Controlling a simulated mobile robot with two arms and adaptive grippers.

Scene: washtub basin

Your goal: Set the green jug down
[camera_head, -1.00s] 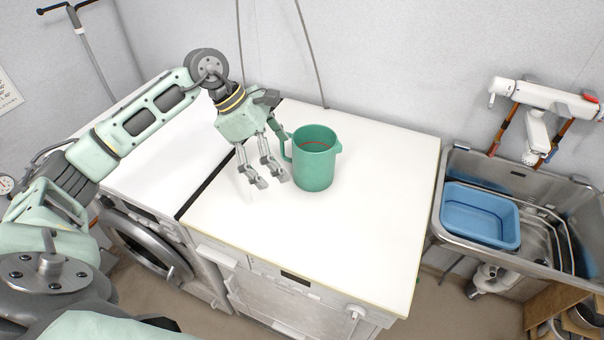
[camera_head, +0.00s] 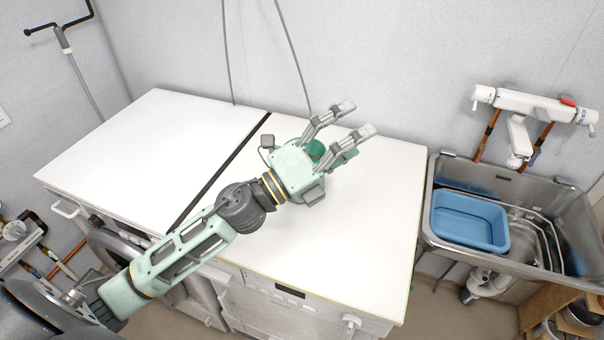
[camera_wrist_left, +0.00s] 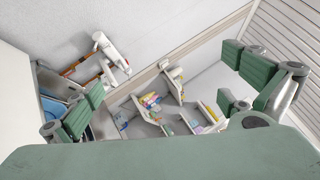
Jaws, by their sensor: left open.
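The green jug (camera_head: 315,148) is on the white worktop, mostly hidden behind my left gripper in the head view. Nothing is between the fingers. In the left wrist view my gripper (camera_wrist_left: 170,100) is open and empty, and the jug does not show. Whether the gripper touches the jug cannot be told. My right gripper is not in view.
The white worktop (camera_head: 375,215) is clear to the right of the jug. Another white top (camera_head: 135,150) on the left is bare, past a dark gap. A steel sink (camera_head: 560,215) with a blue basin (camera_head: 470,220) stands at the right, below a white tap (camera_head: 535,103).

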